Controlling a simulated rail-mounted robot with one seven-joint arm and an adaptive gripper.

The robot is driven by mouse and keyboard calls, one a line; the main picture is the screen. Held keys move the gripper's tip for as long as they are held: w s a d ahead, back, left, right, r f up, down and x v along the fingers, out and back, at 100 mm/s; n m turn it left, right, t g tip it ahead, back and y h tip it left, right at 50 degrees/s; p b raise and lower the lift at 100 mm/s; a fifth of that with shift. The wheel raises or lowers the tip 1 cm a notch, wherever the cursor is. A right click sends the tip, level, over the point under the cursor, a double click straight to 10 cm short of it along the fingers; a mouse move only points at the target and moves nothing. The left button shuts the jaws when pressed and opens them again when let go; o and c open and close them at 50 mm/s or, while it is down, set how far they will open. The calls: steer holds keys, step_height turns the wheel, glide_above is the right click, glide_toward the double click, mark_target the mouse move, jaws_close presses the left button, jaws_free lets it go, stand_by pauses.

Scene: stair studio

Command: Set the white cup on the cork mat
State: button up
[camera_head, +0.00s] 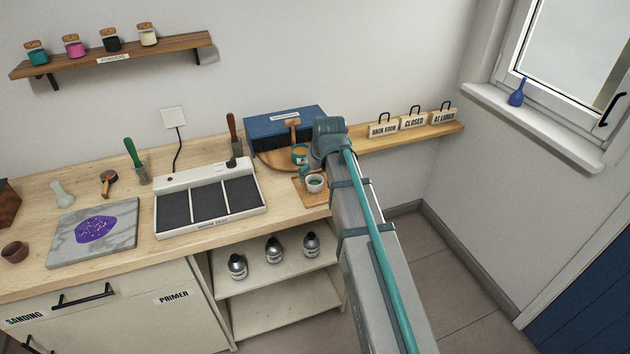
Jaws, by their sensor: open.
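The white cup (315,184) stands upright and appears to rest on the cork mat (304,195), toward its right side. The cup's inside looks greenish-dark. The cork mat lies near the front right edge of the wooden counter, partly covered by the cup and my arm. My gripper (307,171) is open, just behind and left of the cup's rim. My arm hides much of it, and whether it touches the cup cannot be told.
A round wooden board (270,159) with a teal-banded jar (299,154) is behind my gripper, before a blue box (284,130). A white tray unit (211,203) with dark compartments is to the left. Several small signs stand on the right ledge (390,142).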

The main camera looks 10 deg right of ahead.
steer(key=b+v, duration=0.1)
steer(key=v, duration=0.7)
steer(key=shift+d, duration=0.1)
